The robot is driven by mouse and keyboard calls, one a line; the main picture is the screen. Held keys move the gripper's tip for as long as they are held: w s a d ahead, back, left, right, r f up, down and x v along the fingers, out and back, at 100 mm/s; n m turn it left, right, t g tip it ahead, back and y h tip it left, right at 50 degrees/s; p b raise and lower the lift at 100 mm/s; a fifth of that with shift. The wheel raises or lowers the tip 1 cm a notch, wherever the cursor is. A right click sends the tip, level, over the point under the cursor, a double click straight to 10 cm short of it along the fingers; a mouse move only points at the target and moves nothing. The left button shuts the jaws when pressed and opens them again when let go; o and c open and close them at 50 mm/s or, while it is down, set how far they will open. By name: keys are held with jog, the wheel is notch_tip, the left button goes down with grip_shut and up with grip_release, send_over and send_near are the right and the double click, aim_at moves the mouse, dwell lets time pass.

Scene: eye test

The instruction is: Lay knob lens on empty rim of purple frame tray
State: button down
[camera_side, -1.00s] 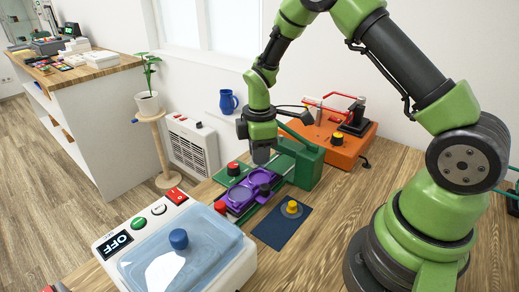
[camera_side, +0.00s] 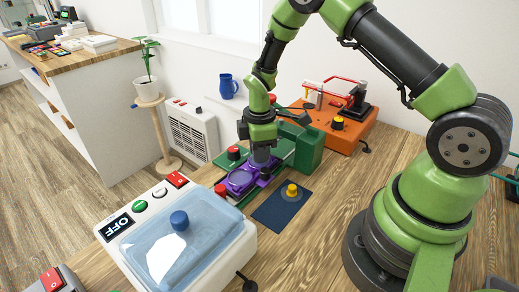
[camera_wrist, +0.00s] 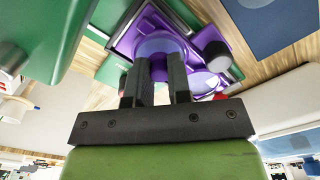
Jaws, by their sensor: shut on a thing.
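The purple frame tray (camera_side: 240,184) lies on the green base beside the green block, with two round rims side by side. My gripper (camera_side: 262,162) points down over the tray's right rim. In the wrist view its two fingers (camera_wrist: 161,72) are shut on the knob of the knob lens, a clear bluish disc (camera_wrist: 158,44) at the fingertips over the tray (camera_wrist: 238,62). The fingers hide the knob. I cannot tell whether the lens touches the rim. The tray's other rim (camera_wrist: 203,83) is partly hidden by a finger.
A red knob (camera_side: 221,190) and the lidded white device (camera_side: 185,240) are at the near left.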

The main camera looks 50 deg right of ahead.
jog(key=shift+f, duration=0.25)
dwell(0.4)
jog(key=c, duration=0.7)
grip_release()
jog(key=shift+o, duration=0.2)
jog(key=shift+r, duration=2.95)
